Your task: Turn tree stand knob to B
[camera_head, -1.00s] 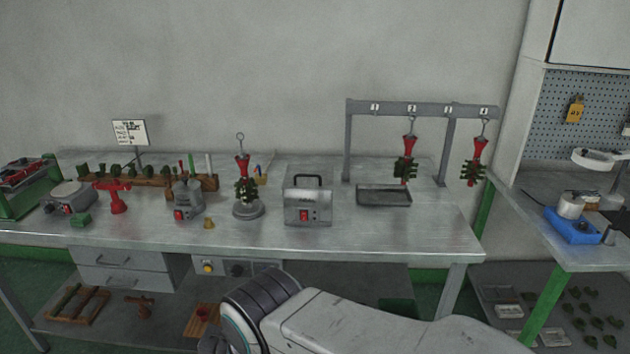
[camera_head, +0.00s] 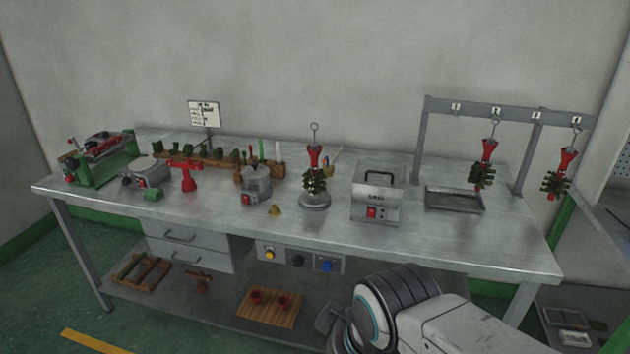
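The tree stand (camera_head: 314,202) is a round grey base on the bench, holding an upright red and dark green wax tree (camera_head: 315,172) with a hook on top. A control panel (camera_head: 278,254) under the bench front edge bears a yellow knob (camera_head: 269,253), a black knob (camera_head: 297,260) and a blue knob (camera_head: 326,265). I cannot read labels or settings, nor tell which knob belongs to the tree stand. My arm rises at the bottom, right of the panel. A dark part at its left end may be my gripper; its fingers cannot be made out. Nothing visible touches the knobs.
The metal bench (camera_head: 400,239) carries a grey box machine (camera_head: 377,199), a grey pot (camera_head: 256,186) and a shallow tray (camera_head: 454,200). A hanging rack (camera_head: 425,140) holds two more trees. Drawers (camera_head: 187,247) sit left of the panel, above a lower shelf. Green floor is open at left.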

